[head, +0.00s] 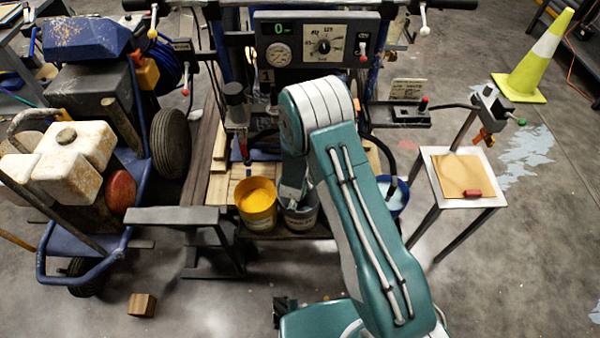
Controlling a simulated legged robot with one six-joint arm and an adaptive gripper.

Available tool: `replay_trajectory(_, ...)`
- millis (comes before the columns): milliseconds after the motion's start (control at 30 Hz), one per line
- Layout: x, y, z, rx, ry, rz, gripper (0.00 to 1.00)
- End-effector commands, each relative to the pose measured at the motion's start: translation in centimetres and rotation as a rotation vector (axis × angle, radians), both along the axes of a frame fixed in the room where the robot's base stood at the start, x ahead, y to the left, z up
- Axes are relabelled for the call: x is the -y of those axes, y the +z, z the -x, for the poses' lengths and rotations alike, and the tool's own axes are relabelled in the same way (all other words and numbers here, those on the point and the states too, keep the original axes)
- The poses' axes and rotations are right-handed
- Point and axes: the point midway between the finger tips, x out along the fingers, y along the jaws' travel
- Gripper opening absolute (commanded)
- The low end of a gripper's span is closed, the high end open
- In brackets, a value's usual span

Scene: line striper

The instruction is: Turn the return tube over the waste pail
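A yellow-filled pail (256,203) stands on the low shelf under the machine, with a grey pail (300,216) beside it on the right. A pail with pale liquid and a blue rim (396,196) stands further right, partly behind my arm. A dark curved tube (386,150) comes down towards that pail; I cannot tell surely whether it is the return tube, nor which pail is the waste pail. My arm bends over at the machine's middle. Its dark end (291,190) points down just above the grey pail. The fingers are mostly hidden, so their opening and any hold cannot be told.
A gauge panel (316,42) stands above my arm. An engine and wheel (170,142) fill the left. A small side table (462,176) with a brown sheet and red item stands right. A yellow cone (535,60) is behind. A wooden block (142,305) lies front left.

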Motion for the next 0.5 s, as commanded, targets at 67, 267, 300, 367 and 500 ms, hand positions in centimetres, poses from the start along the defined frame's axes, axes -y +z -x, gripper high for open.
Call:
replay_trajectory(67,0.00,-0.11,0.12,-0.004,0.004,0.000,0.00)
replay_trajectory(267,0.08,-0.06,0.08,-0.003,0.003,-0.001,0.79)
replay_trajectory(300,0.06,-0.06,0.07,-0.003,0.003,-0.001,0.79)
replay_trajectory(367,0.04,-0.05,0.06,-0.002,0.003,0.000,0.79)
replay_trajectory(500,-0.03,-0.04,0.04,-0.002,0.002,0.000,0.79)
